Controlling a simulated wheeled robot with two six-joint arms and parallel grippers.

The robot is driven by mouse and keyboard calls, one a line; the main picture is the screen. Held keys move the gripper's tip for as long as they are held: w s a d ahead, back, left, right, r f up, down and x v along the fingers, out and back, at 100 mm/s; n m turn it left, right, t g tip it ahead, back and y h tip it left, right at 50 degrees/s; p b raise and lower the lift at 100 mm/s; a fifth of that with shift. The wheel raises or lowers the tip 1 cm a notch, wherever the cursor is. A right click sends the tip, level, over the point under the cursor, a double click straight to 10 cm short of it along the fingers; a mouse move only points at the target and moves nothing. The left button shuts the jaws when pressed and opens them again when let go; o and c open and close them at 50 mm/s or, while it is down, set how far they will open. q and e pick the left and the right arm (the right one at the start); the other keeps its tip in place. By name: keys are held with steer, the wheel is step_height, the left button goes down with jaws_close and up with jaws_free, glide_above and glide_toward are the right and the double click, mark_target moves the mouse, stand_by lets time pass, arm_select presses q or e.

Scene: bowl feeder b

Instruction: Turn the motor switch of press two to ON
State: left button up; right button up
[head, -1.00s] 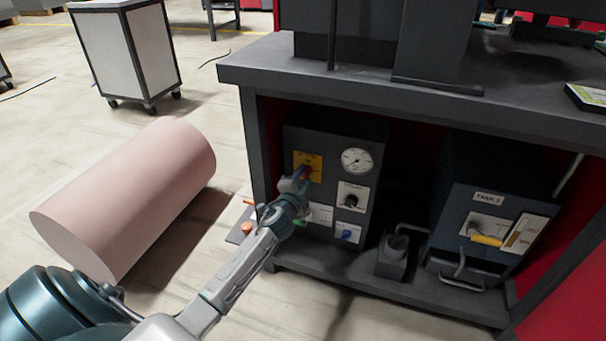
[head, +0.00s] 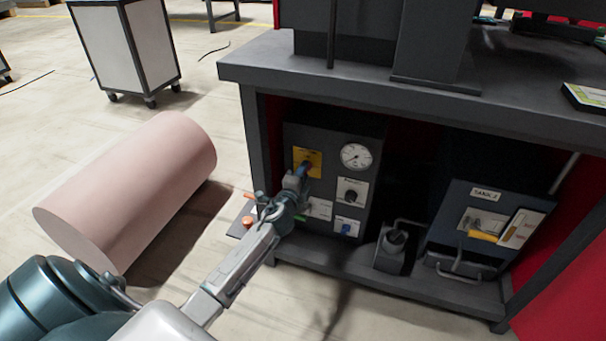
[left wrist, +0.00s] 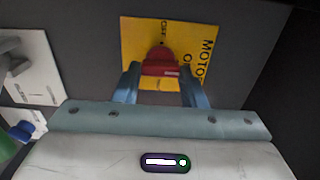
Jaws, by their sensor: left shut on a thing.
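The motor switch is a red knob (left wrist: 160,62) on a yellow plate (left wrist: 205,38) lettered MOTO…, partly cut by my finger, in the left wrist view. In the head view the yellow plate (head: 313,156) is at the upper left of the dark control box under the bench. My left gripper (head: 303,170) reaches it from the lower left and covers the knob there. In the left wrist view its two blue fingers stand on either side of the red knob, shut on it. The knob's exact pointing is hard to tell. My right gripper is out of view.
The same box carries a round gauge (head: 356,157), a black knob (head: 350,196) and a blue switch (head: 346,228). A box labelled TANK 2 (head: 487,195) stands to the right. The bench top (head: 420,85) overhangs both. A pink cylinder (head: 130,190) lies on the floor at left.

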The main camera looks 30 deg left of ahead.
arm_select(q)
steer(key=o, duration=1)
steer(key=shift+p+v, duration=0.3)
steer(key=shift+v, duration=5.15)
steer(key=shift+d, duration=0.15)
